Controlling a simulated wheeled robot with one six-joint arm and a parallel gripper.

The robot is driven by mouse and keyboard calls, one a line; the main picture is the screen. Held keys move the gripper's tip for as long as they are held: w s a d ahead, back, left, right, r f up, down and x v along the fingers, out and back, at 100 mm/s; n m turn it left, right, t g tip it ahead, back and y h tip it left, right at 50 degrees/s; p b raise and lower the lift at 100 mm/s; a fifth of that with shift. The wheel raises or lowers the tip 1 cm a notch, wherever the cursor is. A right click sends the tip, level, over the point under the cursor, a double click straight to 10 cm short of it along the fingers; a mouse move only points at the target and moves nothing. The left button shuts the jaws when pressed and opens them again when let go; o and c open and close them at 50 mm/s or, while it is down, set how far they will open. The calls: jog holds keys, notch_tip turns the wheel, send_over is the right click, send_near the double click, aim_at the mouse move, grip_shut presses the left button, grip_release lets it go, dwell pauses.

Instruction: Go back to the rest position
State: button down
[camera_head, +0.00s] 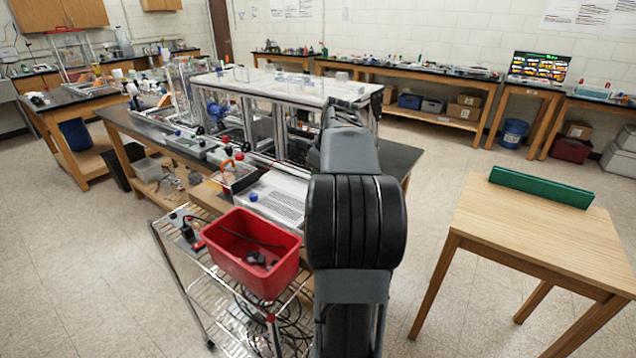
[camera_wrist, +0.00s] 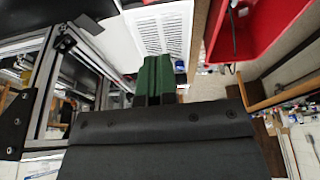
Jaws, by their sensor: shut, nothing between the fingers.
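My gripper (camera_wrist: 155,80) shows in the wrist view with its two green fingers pressed together and nothing between them. My dark arm (camera_head: 355,220) reaches forward in the head view towards the workbench and hides the gripper there. In the wrist view the extrusion frame (camera_wrist: 47,95) stands close on the left of the gripper. A white sheet with printed lines (camera_wrist: 162,32) lies beyond the fingertips. In the head view the extrusion frame with its white top (camera_head: 285,86) stands on the bench, left of and behind my arm.
A red bin (camera_head: 252,262) with dark parts sits on a wire cart (camera_head: 190,262) left of my arm; the bin also shows in the wrist view (camera_wrist: 255,30). A wooden table (camera_head: 530,230) with a green block (camera_head: 540,187) stands right. Floor between arm and table is clear.

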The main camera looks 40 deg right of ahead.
dwell(0.7)
jog(key=s+a+f+m, duration=0.2)
jog(key=a+f, duration=0.1)
jog(key=a, duration=0.4)
jog(key=s+a+f+m, duration=0.2)
jog(key=a+f, duration=0.1)
jog(key=a, duration=0.4)
jog(key=s+a+f+m+h, duration=0.1)
jog(key=s+a+f+m, duration=0.1)
jog(key=a, duration=0.5)
jog(key=shift+s+a+f+g, duration=0.3)
jog(key=shift+s+f, duration=0.05)
jog(key=shift+f, duration=0.3)
jog(key=s+a+n+t, duration=0.1)
jog(key=s+a+n, duration=0.2)
jog(key=a, duration=0.6)
jog(key=shift+s+n, duration=0.25)
jog(key=shift+n, duration=0.15)
jog(key=shift+r, duration=0.1)
